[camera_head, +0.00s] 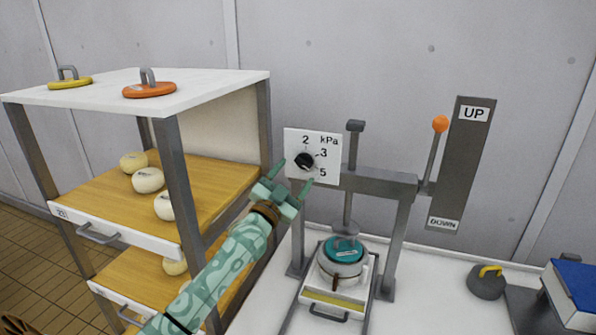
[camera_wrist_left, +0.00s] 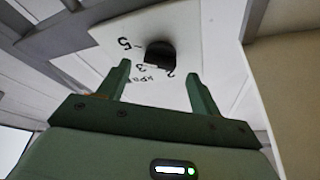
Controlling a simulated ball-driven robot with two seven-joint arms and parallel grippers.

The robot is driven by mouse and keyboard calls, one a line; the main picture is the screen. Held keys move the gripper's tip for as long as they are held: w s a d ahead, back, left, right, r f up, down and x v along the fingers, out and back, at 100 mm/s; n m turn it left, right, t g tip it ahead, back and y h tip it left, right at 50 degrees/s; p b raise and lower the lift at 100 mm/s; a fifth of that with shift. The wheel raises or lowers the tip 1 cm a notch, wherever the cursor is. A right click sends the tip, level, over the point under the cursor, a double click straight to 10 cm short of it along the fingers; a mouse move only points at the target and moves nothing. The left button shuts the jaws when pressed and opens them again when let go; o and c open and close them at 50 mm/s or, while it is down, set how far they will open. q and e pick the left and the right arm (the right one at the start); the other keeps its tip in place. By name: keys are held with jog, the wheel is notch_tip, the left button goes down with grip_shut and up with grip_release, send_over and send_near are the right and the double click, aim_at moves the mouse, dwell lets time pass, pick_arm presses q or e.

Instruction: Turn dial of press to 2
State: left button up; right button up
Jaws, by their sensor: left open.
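The press dial is a black knob (camera_head: 304,161) on a white plate (camera_head: 328,144) marked 2, 3 and 5 with "kPa". The 2 is at the top, 3 and 5 at the right. I cannot tell clearly which number the knob points to. My left gripper (camera_head: 294,174) is open and empty, its fingers reaching toward the plate just below the knob. In the left wrist view the knob (camera_wrist_left: 160,53) shows just beyond the gap between the open fingertips (camera_wrist_left: 157,71), with no visible contact. My right gripper is in neither view.
The grey press frame (camera_head: 385,182) has an orange-tipped lever (camera_head: 440,124) near UP. Under it is a pot with a teal lid (camera_head: 344,248). A shelf rack (camera_head: 180,100) with pale cheeses stands close at left. A dark weight (camera_head: 486,284) and blue item (camera_head: 578,283) are at right.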

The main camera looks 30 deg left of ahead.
aim_at(304, 163)
pick_arm(q)
jog(key=shift+x, duration=1.4)
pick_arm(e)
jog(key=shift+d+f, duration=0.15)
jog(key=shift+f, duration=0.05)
pick_arm(q)
jog(key=c, duration=1)
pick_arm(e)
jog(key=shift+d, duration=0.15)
